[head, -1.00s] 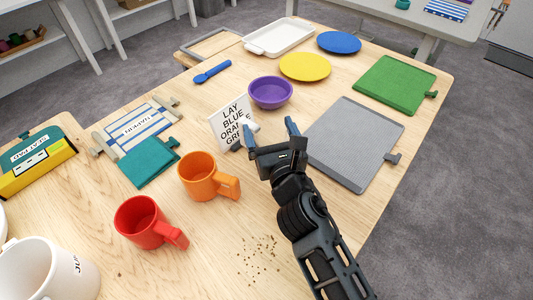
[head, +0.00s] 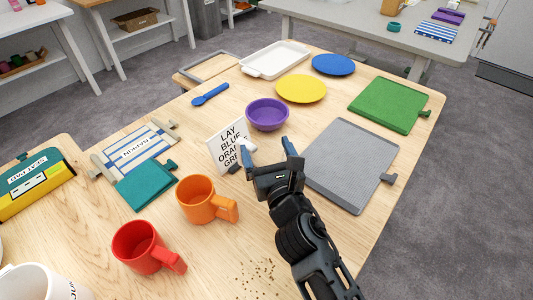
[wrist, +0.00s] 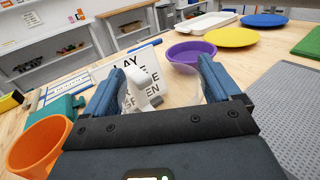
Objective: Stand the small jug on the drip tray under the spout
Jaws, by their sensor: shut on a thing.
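My gripper (head: 267,150) is held over the wooden table, its two blue fingers set apart. In the wrist view, its fingers (wrist: 165,82) are shut on a small see-through vessel with a white handle, which I take for the small jug (wrist: 138,88). The clear body is faint between the fingers, and the white handle is towards the left finger. In the head view only a small white part of the jug (head: 248,145) shows by the left finger. No drip tray or spout is in view.
A lettered card (head: 226,146) stands left of my gripper, and a purple bowl (head: 267,115) is behind it. Orange mug (head: 197,199) and red mug (head: 137,247) are at front left. A grey mat (head: 352,160) lies to the right. Brown crumbs (head: 257,278) lie in front.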

